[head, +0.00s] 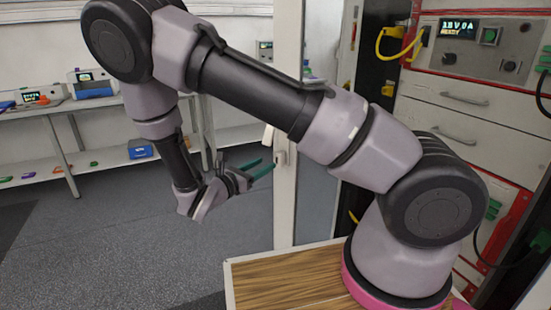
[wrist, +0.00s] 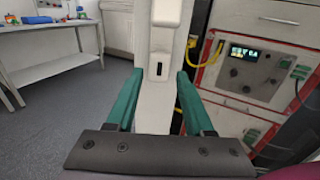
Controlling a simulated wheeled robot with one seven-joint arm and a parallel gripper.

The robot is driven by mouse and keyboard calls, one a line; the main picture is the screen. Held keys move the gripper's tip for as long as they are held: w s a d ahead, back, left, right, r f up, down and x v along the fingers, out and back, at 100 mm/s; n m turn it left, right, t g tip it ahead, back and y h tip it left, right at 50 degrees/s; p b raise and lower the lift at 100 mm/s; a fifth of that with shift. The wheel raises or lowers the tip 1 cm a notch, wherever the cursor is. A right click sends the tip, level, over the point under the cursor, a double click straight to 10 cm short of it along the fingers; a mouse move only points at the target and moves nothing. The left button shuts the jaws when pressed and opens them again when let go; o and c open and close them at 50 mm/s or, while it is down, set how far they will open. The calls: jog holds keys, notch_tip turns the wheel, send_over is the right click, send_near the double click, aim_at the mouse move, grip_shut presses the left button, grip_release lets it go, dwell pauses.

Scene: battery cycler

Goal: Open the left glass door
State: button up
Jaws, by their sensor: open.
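The white frame of the glass door (head: 287,210) stands upright at the middle of the head view, and its white post shows in the wrist view (wrist: 155,112). A white handle (head: 268,137) sticks out from the frame; its lower end shows at the top of the wrist view (wrist: 168,12). Just below is a lock plate with a dark slot (wrist: 158,68). My gripper (head: 266,165) is open with green fingers, just left of the frame. In the wrist view my gripper's fingers (wrist: 158,75) lie either side of the post, with nothing held. Contact cannot be told.
A cabinet with red-edged drawers and a display panel (head: 466,45) stands at the right, with yellow cables (head: 394,48). A wooden top (head: 285,282) lies in front. A bench (head: 60,105) with devices stands at the back left. The grey floor (head: 130,220) between is clear.

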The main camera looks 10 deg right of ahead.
aim_at(277, 157)
jog(key=x, duration=0.7)
grip_shut()
dwell(1.3)
